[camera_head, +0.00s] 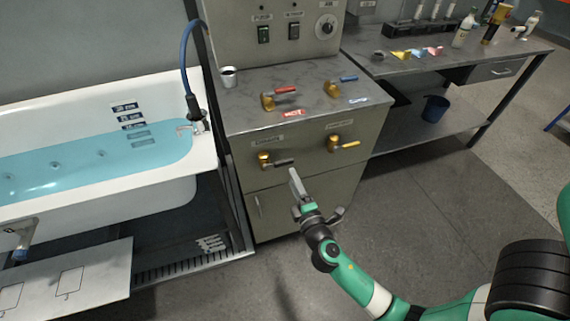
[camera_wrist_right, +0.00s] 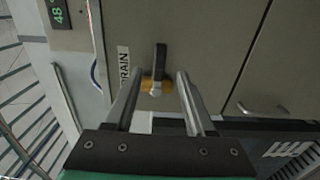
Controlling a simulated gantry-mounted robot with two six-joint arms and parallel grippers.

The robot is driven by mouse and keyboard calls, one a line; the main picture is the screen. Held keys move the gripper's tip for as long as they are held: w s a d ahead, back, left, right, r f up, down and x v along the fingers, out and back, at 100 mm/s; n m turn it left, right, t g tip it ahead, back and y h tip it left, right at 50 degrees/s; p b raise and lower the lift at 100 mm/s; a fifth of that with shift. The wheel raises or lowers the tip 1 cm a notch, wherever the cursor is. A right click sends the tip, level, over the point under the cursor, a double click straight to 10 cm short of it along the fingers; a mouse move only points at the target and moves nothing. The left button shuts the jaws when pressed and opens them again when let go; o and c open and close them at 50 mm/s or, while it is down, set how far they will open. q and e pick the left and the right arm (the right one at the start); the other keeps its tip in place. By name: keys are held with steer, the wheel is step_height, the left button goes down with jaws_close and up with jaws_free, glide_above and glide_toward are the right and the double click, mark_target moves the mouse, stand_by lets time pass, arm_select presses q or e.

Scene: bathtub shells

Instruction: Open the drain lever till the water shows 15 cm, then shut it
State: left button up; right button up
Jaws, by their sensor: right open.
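The drain lever has a dark handle (camera_head: 280,163) on a brass valve, low on the left of the grey cabinet front, and points right in the head view. In the right wrist view the lever (camera_wrist_right: 160,62) stands beside a DRAIN label (camera_wrist_right: 123,66). My right gripper (camera_head: 297,184) is open just in front of and below the lever. In the wrist view its fingers (camera_wrist_right: 160,74) lie either side of the lever; contact is not visible. Blue water (camera_head: 75,160) fills part of the white tub. Its edge is near the third depth label (camera_head: 132,125); lower labels show through the water. My left gripper is out of view.
A red lever (camera_head: 285,91) and a blue lever (camera_head: 348,79) are on the cabinet top, and a yellow-handled lever (camera_head: 347,145) is right of the drain lever. A metal cup (camera_head: 229,78) stands at the top's left edge.

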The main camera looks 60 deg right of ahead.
mark_target(286, 164)
steer(key=x, duration=0.8)
steer(key=shift+w+b, duration=0.1)
steer(key=shift+b, duration=0.25)
steer(key=shift+a, duration=0.1)
jaws_close()
stand_by(0.7)
